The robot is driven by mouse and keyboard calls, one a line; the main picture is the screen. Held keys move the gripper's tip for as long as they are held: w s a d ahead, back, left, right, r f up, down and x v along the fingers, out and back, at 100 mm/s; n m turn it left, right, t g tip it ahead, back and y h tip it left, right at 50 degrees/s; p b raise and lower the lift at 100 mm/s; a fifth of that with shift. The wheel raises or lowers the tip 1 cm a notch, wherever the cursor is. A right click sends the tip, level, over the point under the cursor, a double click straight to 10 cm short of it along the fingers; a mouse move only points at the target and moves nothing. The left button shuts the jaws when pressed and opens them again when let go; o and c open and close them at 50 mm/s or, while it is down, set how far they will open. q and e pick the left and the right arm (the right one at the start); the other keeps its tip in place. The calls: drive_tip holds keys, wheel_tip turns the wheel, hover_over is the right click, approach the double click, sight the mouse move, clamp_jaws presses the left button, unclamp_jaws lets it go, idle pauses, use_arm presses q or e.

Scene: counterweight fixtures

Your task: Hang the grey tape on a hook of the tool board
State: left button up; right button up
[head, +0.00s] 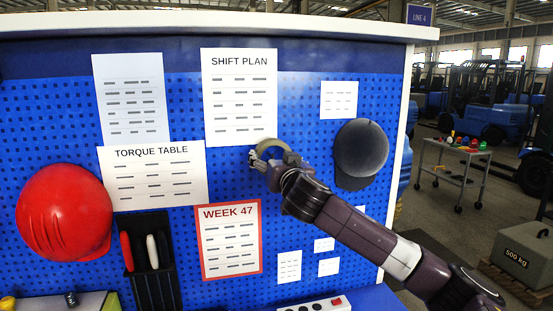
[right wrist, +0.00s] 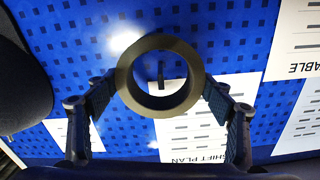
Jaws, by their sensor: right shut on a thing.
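The grey tape (head: 265,145) is a thick ring in front of the blue tool board (head: 184,88), just below the shift plan sheet. My right gripper (head: 268,160) is shut on the tape. In the right wrist view the fingers press the tape (right wrist: 196,85) from both sides, and its open hole faces the camera. A thin dark peg, which looks like a hook (right wrist: 161,74), shows through that hole. I cannot tell whether it reaches into the ring. In the head view the tape and gripper hide this spot. My left gripper is not in view.
A red helmet (head: 62,212) hangs at the left of the board and a dark cap (head: 361,148) at the right. A black holder (head: 155,285) with handles is low on the board. A power strip (head: 318,304) lies below. A cart (head: 452,160) stands beyond the right edge.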

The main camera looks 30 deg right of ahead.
drive_tip(key=shift+p+x, duration=0.3)
drive_tip(key=shift+x, duration=0.85)
drive_tip(key=shift+w+f+b, duration=0.1)
drive_tip(key=shift+f+b, duration=1.05)
drive_tip(key=shift+f, duration=0.05)
drive_tip(key=o, duration=1.2)
drive_tip(key=v, duration=1.2)
drive_tip(key=shift+f, duration=0.1)
